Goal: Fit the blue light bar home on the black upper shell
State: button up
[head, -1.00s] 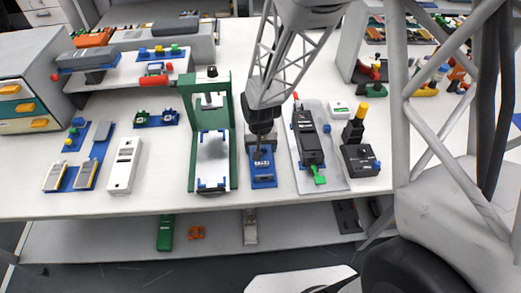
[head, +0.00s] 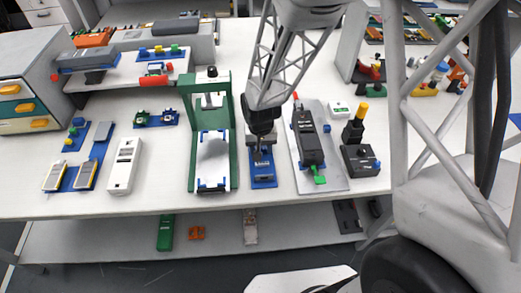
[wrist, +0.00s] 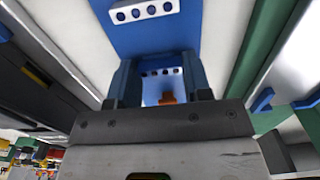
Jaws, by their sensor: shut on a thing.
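My gripper (head: 261,152) is over a blue base plate (head: 263,183) near the middle of the table's front. In the wrist view, its dark fingers (wrist: 160,82) are shut on a small blue piece (wrist: 151,88), which appears to be the blue light bar. A pale strip with dark dots and a bit of orange show between the fingers. The blue plate (wrist: 190,38) lies beyond, with a white dotted bar (wrist: 145,12) on it. A long black body (head: 308,145), which looks like the black upper shell, lies on a grey plate (head: 335,172) to the right. The held piece's underside is hidden.
A green frame (head: 233,130) stands just left of my gripper, with a white panel inside. A black block with a yellow-topped post (head: 358,158) stands to the right. A white device (head: 124,165) lies left. White table (head: 160,190) shows bare between these things.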

jog(key=shift+r, duration=0.1)
jog(key=shift+c, duration=0.4)
jog(key=shift+r, duration=0.65)
jog(key=shift+s+d+r, duration=0.1)
jog(key=shift+s+r, duration=0.1)
jog(key=shift+r, duration=0.35)
jog(key=shift+s+r, duration=0.2)
jog(key=shift+r, duration=0.35)
jog(key=s+d, duration=0.1)
jog(key=s, duration=0.4)
jog(key=s+d+r, duration=0.1)
jog(key=s, duration=0.4)
jog(key=s+d, duration=0.1)
jog(key=s, duration=0.3)
jog(key=shift+s+d+r, duration=0.15)
jog(key=shift+s+d, duration=0.1)
jog(key=shift+s, duration=0.15)
jog(key=w+d+r, duration=0.3)
jog(key=w+d, duration=0.3)
jog(key=w, duration=0.3)
jog(key=w+d+r, duration=0.4)
jog(key=w+d, duration=0.2)
jog(key=w, duration=0.3)
jog(key=shift+r, duration=0.3)
jog(key=shift+a, duration=0.1)
